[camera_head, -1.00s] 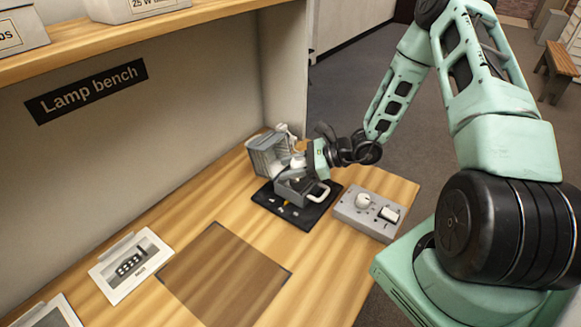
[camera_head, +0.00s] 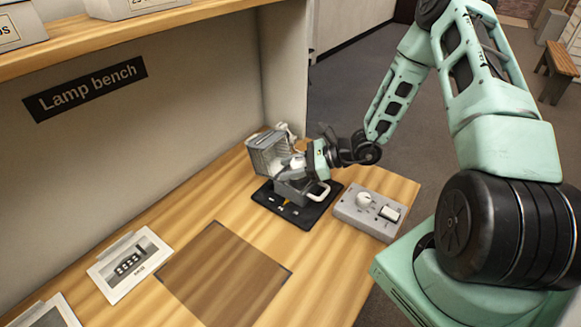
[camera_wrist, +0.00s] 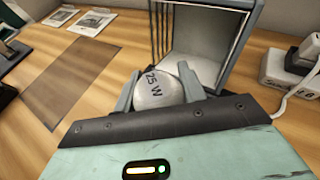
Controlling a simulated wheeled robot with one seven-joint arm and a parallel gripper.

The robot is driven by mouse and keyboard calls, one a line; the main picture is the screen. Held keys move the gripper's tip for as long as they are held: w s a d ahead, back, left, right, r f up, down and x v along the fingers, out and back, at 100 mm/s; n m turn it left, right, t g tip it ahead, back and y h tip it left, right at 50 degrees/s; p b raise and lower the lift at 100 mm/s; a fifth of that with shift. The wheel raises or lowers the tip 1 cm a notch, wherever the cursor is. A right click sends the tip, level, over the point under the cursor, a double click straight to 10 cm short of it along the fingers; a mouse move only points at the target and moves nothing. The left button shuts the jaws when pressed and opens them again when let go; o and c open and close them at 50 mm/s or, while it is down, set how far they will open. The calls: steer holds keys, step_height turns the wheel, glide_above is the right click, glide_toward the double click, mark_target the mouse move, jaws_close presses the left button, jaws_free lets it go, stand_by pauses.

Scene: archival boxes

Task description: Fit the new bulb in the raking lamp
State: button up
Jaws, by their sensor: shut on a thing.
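The raking lamp (camera_head: 266,156) is a grey box-shaped housing at the far end of the bench, above a black mat (camera_head: 277,207). In the wrist view its housing (camera_wrist: 238,50) shows its pale inside and dark bars on the left. My gripper (camera_head: 303,163) is at the lamp's right side. It is shut on a whitish rounded bulb marked "25 W" (camera_wrist: 157,88), with a finger on either side. The bulb is in front of the housing's opening in the wrist view. Its far end and any socket are hidden, so I cannot tell whether it is seated.
A grey control box (camera_head: 368,212) with a knob and switch stands right of the mat. A white plug block (camera_wrist: 285,70) with a cable is beside the lamp. Picture cards (camera_head: 130,264) and a brown square (camera_head: 226,276) lie on the near bench. A shelf (camera_head: 150,30) overhangs the left.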

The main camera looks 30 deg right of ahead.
steer(key=shift+f+b, duration=0.4)
steer(key=shift+f, duration=0.15)
steer(key=shift+r, duration=0.3)
steer(key=shift+r+p, duration=0.5)
steer(key=shift+p, duration=0.1)
steer(key=shift+r, duration=0.1)
steer(key=shift+f+b, duration=0.65)
steer(key=shift+f, duration=0.2)
stand_by(0.6)
steer(key=o, duration=0.7)
